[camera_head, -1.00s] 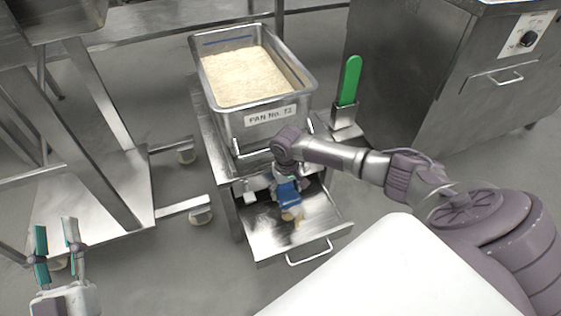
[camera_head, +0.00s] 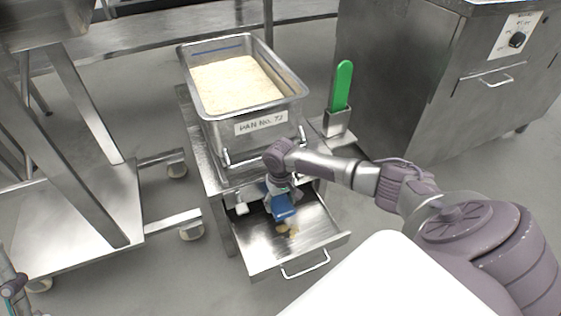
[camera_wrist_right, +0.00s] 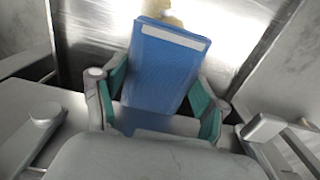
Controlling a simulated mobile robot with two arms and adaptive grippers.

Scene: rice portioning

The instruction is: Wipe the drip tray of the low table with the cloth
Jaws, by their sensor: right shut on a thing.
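The drip tray (camera_head: 262,247) is pulled out like a drawer from the low table (camera_head: 205,160). It also shows in the right wrist view (camera_wrist_right: 95,22). My right gripper (camera_head: 277,193) is over the tray and shut on the blue cloth (camera_head: 284,208). In the right wrist view the folded cloth (camera_wrist_right: 165,65) sits between the green-padded fingers (camera_wrist_right: 160,100). A tan smear (camera_head: 284,229) lies on the tray just in front of the cloth. I cannot tell whether the cloth touches the tray floor. My left gripper is not in view; only a bit of its arm shows at the lower left edge.
A wheeled steel frame (camera_head: 90,215) is on the left, a steel cabinet (camera_head: 400,90) on the right.

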